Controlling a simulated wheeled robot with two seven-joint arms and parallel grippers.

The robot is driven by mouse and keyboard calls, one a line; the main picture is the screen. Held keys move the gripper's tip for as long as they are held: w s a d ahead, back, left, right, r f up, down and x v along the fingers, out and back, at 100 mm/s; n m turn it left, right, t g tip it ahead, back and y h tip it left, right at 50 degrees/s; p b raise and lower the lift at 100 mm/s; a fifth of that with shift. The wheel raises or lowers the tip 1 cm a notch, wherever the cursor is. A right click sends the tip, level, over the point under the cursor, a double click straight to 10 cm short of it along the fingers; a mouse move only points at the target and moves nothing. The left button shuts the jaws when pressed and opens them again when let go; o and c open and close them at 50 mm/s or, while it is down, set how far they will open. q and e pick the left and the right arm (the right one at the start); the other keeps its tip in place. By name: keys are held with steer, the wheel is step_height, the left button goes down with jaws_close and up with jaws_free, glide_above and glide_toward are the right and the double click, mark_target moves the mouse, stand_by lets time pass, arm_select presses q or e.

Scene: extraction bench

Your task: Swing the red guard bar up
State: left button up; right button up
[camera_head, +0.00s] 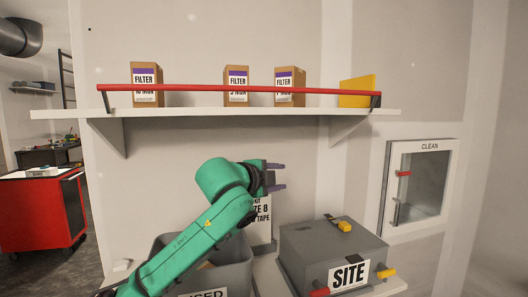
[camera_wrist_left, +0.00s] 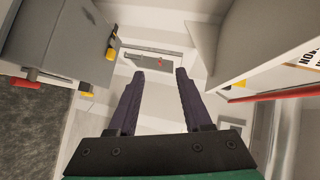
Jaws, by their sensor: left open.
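The red guard bar (camera_head: 240,89) runs level along the front of a white wall shelf (camera_head: 215,111), in front of the boxes, with a dark arm at each end. It also shows at the right of the left wrist view (camera_wrist_left: 270,94). My left gripper (camera_head: 280,177) is below the shelf and the bar, apart from both, with its fingers pointing right. In the left wrist view its two dark fingers (camera_wrist_left: 158,72) are spread with nothing between them. My right gripper is not in view.
Several filter boxes, including one box (camera_head: 236,85), and a yellow block (camera_head: 357,92) stand on the shelf. Below are a grey SITE case (camera_head: 333,248) and a grey bin (camera_head: 228,270). A CLEAN hatch (camera_head: 420,185) is on the right wall.

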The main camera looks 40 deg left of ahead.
arm_select(q)
steer(key=s+a+r+m+t+y, duration=0.15)
steer(key=s+r, duration=0.35)
steer(key=r, duration=0.7)
steer(key=m+t, duration=0.1)
steer(key=t, duration=0.1)
glide_toward(259, 88)
steer(key=shift+y, duration=0.25)
steer(key=p+x, duration=0.8)
steer(key=x, duration=0.2)
steer(key=shift+w+p, duration=0.35)
steer(key=shift+p, duration=0.05)
steer(key=shift+w+f, duration=0.2)
steer(key=shift+w, duration=0.15)
jaws_close()
